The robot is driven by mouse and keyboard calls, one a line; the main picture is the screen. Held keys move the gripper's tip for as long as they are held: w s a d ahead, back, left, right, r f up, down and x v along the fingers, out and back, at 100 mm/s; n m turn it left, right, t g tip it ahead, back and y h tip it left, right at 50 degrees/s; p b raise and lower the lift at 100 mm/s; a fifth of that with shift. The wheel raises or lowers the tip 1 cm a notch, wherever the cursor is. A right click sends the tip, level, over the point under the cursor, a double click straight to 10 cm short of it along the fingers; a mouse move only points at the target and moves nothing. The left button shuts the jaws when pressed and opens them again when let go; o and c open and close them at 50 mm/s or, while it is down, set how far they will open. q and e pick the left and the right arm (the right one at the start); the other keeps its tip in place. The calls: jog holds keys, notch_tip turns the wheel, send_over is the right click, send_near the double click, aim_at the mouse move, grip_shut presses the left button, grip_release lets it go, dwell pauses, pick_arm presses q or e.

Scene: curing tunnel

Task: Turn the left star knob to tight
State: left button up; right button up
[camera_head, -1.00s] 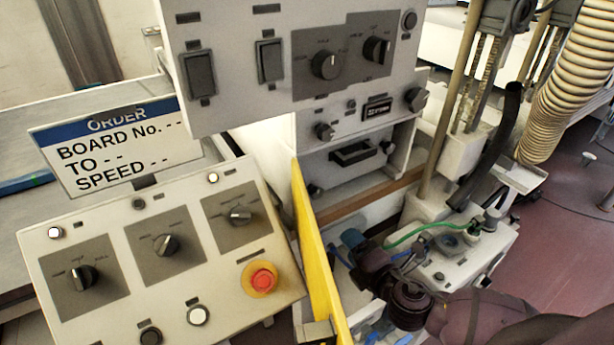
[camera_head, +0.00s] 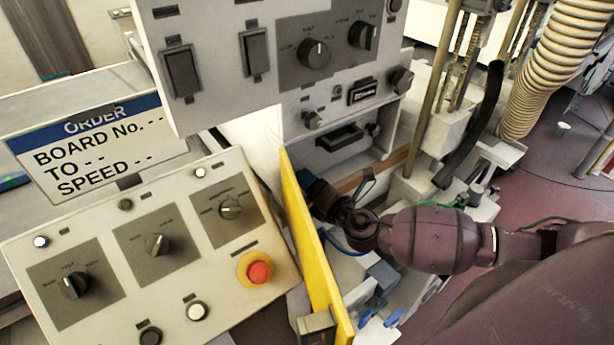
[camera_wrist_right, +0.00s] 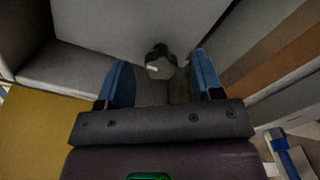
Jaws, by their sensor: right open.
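In the right wrist view a dark star knob (camera_wrist_right: 160,62) with a white mark sits on a pale panel. It appears to be the left star knob. It shows between the blue fingertips of my right gripper (camera_wrist_right: 160,75), which is open; I cannot tell whether either finger touches it. In the head view my right gripper (camera_head: 311,187) is at the lower left of the panel with the black handle (camera_head: 340,138), behind the yellow plate, and hides that knob. Another dark knob (camera_head: 374,129) is right of the handle. My left gripper is out of view.
The yellow plate (camera_head: 308,245) stands close left of my right gripper. A sloped control box (camera_head: 215,285) with a red emergency button (camera_head: 259,271) is left of it. An upper switch box (camera_head: 220,95) overhangs. A ribbed hose (camera_head: 550,70) hangs at the right.

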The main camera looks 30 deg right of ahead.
jog(key=shift+w+a, duration=0.15)
jog(key=shift+w, duration=0.95)
jog(key=shift+c, duration=0.2)
jog(key=c, duration=0.9)
